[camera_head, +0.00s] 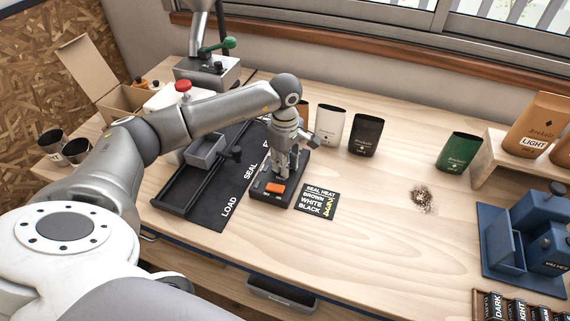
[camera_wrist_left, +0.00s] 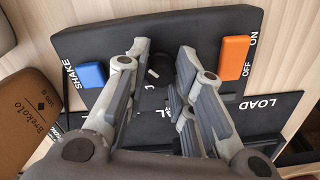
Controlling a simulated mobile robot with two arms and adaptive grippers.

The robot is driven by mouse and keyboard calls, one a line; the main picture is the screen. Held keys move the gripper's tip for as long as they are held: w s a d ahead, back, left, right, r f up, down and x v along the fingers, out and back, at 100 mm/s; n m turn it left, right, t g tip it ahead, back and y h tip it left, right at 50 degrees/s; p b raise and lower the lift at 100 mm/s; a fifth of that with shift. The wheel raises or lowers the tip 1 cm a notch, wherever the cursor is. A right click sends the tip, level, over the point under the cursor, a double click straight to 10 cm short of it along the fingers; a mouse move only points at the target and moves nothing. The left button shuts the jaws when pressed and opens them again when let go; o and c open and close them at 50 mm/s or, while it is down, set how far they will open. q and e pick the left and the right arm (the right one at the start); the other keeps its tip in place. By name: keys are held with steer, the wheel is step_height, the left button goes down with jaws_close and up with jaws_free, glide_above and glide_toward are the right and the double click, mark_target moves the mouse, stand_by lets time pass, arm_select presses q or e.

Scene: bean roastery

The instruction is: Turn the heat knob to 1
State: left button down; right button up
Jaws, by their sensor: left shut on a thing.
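The black control box (camera_head: 256,197) stands on the wooden table beside the black mat. In the left wrist view, the box (camera_wrist_left: 100,48) carries a blue SHAKE button (camera_wrist_left: 85,75) and an orange OFF/ON switch (camera_wrist_left: 235,50). The dark heat knob (camera_wrist_left: 157,72) sits between these two controls, mostly hidden by the fingers. My left gripper (camera_head: 288,170) reaches down over the box and is shut on the knob; its fingers (camera_wrist_left: 165,80) stand on either side of it. The knob's setting cannot be read. My right gripper is not in view.
A seal heat card (camera_head: 317,201) lies right of the box. White (camera_head: 329,124), black (camera_head: 366,135) and green (camera_head: 459,152) bags stand behind. A heap of beans (camera_head: 422,198) lies on the table. Blue equipment (camera_head: 530,235) stands at right. The middle front table is clear.

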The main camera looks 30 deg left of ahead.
arm_select(q)
steer(key=n+b, duration=0.2)
steer(key=n, duration=0.3)
steer(key=shift+f, duration=0.1)
steer(key=n+b, duration=0.2)
steer(key=n, duration=0.4)
steer(key=n+b, duration=0.1)
steer(key=n, duration=0.9)
steer(key=shift+n, duration=0.5)
steer(key=c, duration=1.2)
jaws_free()
steer(key=shift+r, duration=0.25)
